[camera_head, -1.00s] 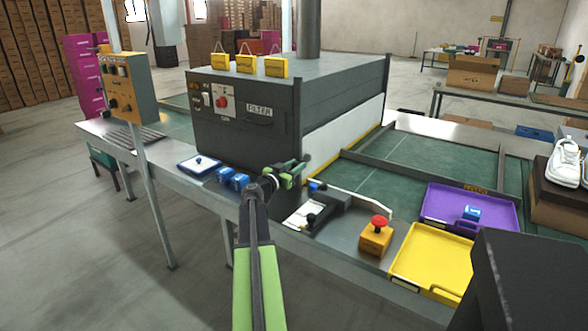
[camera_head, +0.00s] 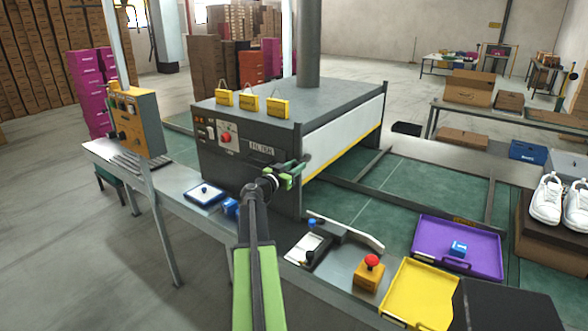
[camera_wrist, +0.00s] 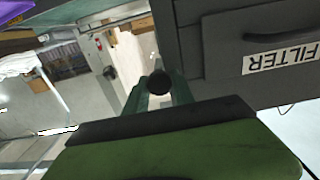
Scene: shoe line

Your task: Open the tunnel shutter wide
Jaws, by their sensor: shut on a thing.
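The tunnel (camera_head: 255,150) is a dark grey box over the green belt. Its shutter (camera_head: 340,133) is a white panel with a yellow lower edge on the right side. The shutter is partly raised, with green belt showing under its edge. My gripper (camera_head: 297,171) is at the tunnel's near right corner, beside the FILTER drawer. In the wrist view my gripper (camera_wrist: 160,88) is shut on a round black knob (camera_wrist: 159,82), seen end-on between the fingers. How the knob joins the shutter is hidden.
A FILTER drawer front (camera_wrist: 285,55) is close beside the fingers. A red-topped button box (camera_head: 369,274), a purple tray (camera_head: 430,250) and a yellow tray (camera_head: 405,295) stand along the near right side. White shoes (camera_head: 546,200) sit at the far right.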

